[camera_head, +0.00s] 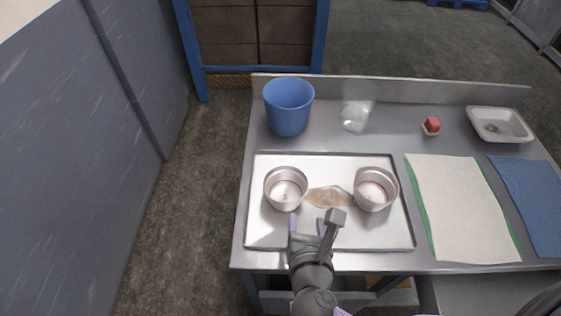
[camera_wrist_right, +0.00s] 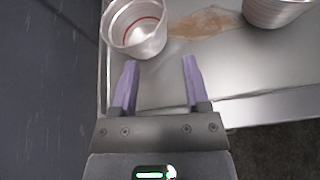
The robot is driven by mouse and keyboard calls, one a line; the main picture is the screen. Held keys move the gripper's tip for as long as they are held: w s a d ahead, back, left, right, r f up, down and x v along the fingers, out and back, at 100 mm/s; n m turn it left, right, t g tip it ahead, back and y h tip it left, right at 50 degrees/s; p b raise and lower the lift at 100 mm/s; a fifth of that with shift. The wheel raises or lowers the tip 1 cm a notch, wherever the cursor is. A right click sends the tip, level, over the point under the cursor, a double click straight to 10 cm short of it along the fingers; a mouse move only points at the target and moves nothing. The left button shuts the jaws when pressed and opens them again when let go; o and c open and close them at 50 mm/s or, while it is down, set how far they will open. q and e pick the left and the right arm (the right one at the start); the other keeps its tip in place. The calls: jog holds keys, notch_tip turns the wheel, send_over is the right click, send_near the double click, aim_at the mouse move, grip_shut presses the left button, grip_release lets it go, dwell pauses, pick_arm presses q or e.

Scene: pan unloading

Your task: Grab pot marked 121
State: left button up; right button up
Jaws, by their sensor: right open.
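Two round metal pots stand upright on a shallow metal tray (camera_head: 262,232). The left pot (camera_head: 286,189) and the right pot (camera_head: 376,189) each have a red ring inside; no number is readable on either. My right gripper (camera_head: 307,224) is open and empty over the tray's front part, just in front of the left pot and apart from it. In the right wrist view its purple fingers (camera_wrist_right: 160,75) are spread, with the left pot (camera_wrist_right: 136,28) ahead and slightly left. The right pot (camera_wrist_right: 274,10) is cut off at that view's top right. My left gripper is not in view.
A brown stain (camera_head: 329,197) lies between the pots. Behind the tray are a blue bucket (camera_head: 289,107), a clear glass (camera_head: 355,115), a small red object (camera_head: 431,126) and a white dish (camera_head: 499,124). White (camera_head: 463,208) and blue (camera_head: 532,200) cloths lie at right.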

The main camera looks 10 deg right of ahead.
aim_at(305, 191)
jog(key=shift+w+d, duration=0.4)
jog(key=shift+w, duration=0.45)
jog(key=b+x, duration=0.1)
jog(key=x, duration=0.2)
jog(key=shift+a+f, duration=0.1)
jog(key=shift+f, duration=0.05)
jog(key=b+x, duration=0.1)
jog(key=x, duration=0.3)
jog(key=shift+w+b, duration=0.3)
jog(key=shift+w, duration=0.1)
jog(key=shift+w+d+f, duration=0.1)
jog(key=shift+w+d, duration=0.05)
jog(key=shift+d, duration=0.1)
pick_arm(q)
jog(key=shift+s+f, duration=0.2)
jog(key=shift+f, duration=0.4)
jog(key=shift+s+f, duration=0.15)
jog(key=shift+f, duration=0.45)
pick_arm(e)
jog(key=shift+c, duration=0.2)
jog(key=c, duration=0.7)
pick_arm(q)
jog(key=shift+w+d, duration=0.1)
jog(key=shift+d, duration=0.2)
pick_arm(e)
grip_shut()
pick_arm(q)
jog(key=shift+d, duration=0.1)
